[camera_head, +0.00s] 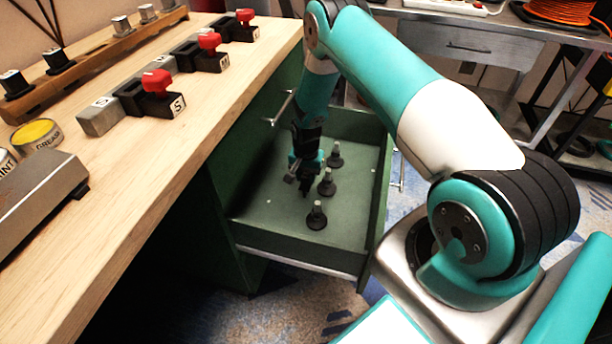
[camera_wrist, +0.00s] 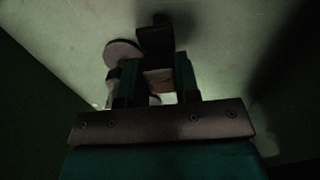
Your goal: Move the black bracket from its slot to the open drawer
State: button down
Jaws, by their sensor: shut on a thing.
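The green drawer (camera_head: 262,210) stands open beside the workbench. My gripper (camera_head: 303,172) is inside the drawer, pointing down close to its floor. It is shut on a small dark piece, which I take to be the black bracket (camera_head: 305,187). In the wrist view, my gripper (camera_wrist: 158,88) has its two fingers around the piece, and the black bracket (camera_wrist: 155,42) shows dark beyond the fingertips. I cannot tell whether it touches the drawer floor. The view is dim and the fingers hide part of it.
Several dark round-based feet stand in the drawer right of my gripper, the nearest foot (camera_head: 317,216) in front. On the wooden workbench (camera_head: 215,120) stand red-topped fixtures (camera_head: 158,90), a grease tin (camera_head: 36,135) and a wooden rack (camera_head: 90,60). The drawer's left floor is clear.

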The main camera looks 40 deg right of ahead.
jog(key=shift+f, duration=0.15)
jog(key=c, duration=0.8)
grip_release()
jog(key=shift+c, duration=0.2)
notch_tip(320, 180, up, 12)
jog(key=p, duration=0.2)
jog(key=shift+r, duration=0.2)
